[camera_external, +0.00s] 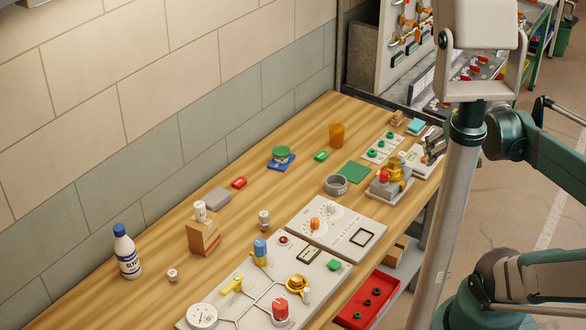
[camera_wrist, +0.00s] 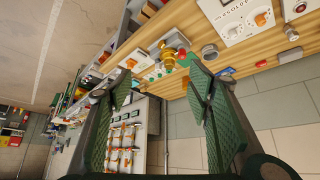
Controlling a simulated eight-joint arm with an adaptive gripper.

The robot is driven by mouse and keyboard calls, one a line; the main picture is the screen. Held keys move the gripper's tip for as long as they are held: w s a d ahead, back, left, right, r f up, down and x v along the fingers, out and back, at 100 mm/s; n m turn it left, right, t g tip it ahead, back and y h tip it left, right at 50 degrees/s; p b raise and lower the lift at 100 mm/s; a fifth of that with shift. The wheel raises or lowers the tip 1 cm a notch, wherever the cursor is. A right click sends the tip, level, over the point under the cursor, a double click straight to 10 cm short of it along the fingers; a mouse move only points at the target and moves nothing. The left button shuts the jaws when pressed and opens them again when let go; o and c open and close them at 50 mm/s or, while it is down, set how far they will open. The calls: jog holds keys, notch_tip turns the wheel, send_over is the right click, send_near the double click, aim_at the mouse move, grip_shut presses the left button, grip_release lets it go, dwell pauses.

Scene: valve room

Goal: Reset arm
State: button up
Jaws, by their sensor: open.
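My gripper (camera_wrist: 157,70) shows in the wrist view as two dark green textured fingers, spread wide with nothing between them. The workbench and its parts lie beyond the fingertips, apart from them. In the external view my arm is at the right, by the grey column.
The wooden bench (camera_external: 165,255) carries a valve panel (camera_external: 235,310), a white dial plate (camera_external: 335,228), a brass valve (camera_external: 393,175), an orange cup (camera_external: 337,134) and a white bottle (camera_external: 126,252). A red tray (camera_external: 368,300) sits below. A wall borders the bench's far side.

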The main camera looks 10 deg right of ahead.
notch_tip(320, 180, down, 6)
jog(key=b, duration=0.5)
jog(key=shift+f+b, duration=0.25)
jog(key=shift+b, duration=0.05)
dwell(0.7)
